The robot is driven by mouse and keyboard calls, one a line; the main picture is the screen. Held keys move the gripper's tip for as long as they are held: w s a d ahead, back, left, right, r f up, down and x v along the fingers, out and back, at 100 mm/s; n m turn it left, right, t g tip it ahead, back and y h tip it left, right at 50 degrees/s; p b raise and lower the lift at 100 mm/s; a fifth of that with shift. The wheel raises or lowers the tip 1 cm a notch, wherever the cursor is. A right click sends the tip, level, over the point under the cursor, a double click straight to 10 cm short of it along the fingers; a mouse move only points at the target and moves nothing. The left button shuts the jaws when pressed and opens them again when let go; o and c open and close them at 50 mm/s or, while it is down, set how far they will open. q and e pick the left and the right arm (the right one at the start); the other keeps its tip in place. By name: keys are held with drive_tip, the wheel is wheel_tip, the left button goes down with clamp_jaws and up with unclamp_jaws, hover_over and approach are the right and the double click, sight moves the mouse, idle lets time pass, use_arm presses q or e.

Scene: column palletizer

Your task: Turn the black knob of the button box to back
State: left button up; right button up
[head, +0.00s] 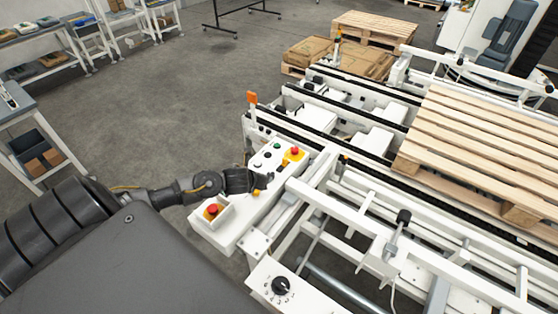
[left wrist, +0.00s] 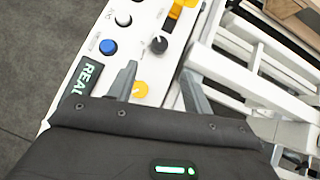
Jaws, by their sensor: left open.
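The white button box (head: 228,226) stands at the near left corner of the conveyor frame. In the left wrist view its black knob (left wrist: 158,44) lies just beyond my left gripper (left wrist: 160,82), apart from the fingertips. My left gripper is open and empty; a yellow round part (left wrist: 140,90) of the box shows between its fingers. In the head view my left gripper (head: 262,182) is over the middle of the box and covers part of its face. Which way the knob points is too small to tell. My right gripper is not in view.
The box also carries a red emergency button (head: 212,209), another on yellow (head: 294,152), and a blue button (left wrist: 108,47). A separate panel with a black dial (head: 281,286) is nearer. Wooden pallets (head: 480,150) lie on the conveyor. Open floor is at left.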

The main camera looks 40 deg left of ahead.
sight(271, 174)
use_arm(q)
drive_tip(key=x, duration=0.9)
drive_tip(key=shift+w+r+p, duration=0.15)
drive_tip(key=shift+r+p, duration=0.05)
drive_tip(key=shift+p, duration=0.15)
drive_tip(key=shift+w+a+f, duration=0.2)
drive_tip(key=shift+w+f, duration=0.25)
drive_tip(key=shift+f, duration=0.05)
drive_tip(key=shift+w+f, duration=0.2)
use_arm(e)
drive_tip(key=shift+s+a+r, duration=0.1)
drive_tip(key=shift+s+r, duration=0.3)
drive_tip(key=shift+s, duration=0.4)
use_arm(q)
drive_tip(key=c, duration=1)
